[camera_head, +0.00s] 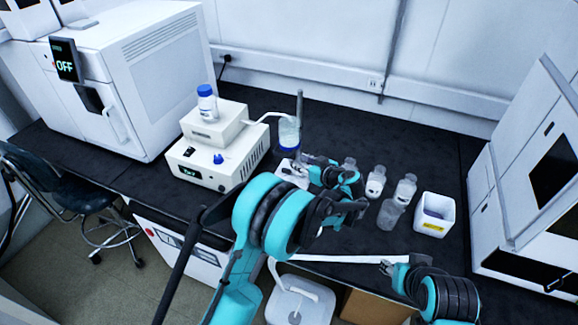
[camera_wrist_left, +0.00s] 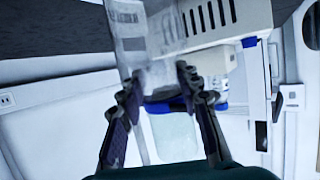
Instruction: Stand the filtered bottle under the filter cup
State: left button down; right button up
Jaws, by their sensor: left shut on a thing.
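The filter cup (camera_head: 289,132), clear with pale liquid and a blue collar, is held up on a stand beside the pump unit. In the left wrist view the blue collar (camera_wrist_left: 168,107) and cup show just beyond my fingertips, upside down. My left gripper (camera_head: 316,164) is close to the right of the stand. In its wrist view the left gripper (camera_wrist_left: 158,84) is shut on a clear bottle (camera_wrist_left: 158,72), mostly hidden by the arm in the head view. Whether the bottle is directly below the cup is unclear. My right gripper (camera_head: 388,264) is low at the bench's front edge; its jaws are too small to read.
A pump unit (camera_head: 205,165) carrying a blue-capped bottle (camera_head: 207,103) stands left of the stand. Labelled bottles (camera_head: 376,182), a clear beaker (camera_head: 390,213) and a white bin (camera_head: 434,214) stand to the right. The dark bench (camera_head: 330,125) is clear behind the stand.

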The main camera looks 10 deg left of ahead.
pick_arm(q)
jog(key=f+b+x, duration=0.1)
jog(key=b+x, duration=0.1)
jog(key=x, duration=0.6)
jog(key=shift+f, duration=0.2)
jog(key=shift+s+d, duration=0.1)
jog(key=c, duration=1)
grip_release()
jog(key=shift+c, duration=0.2)
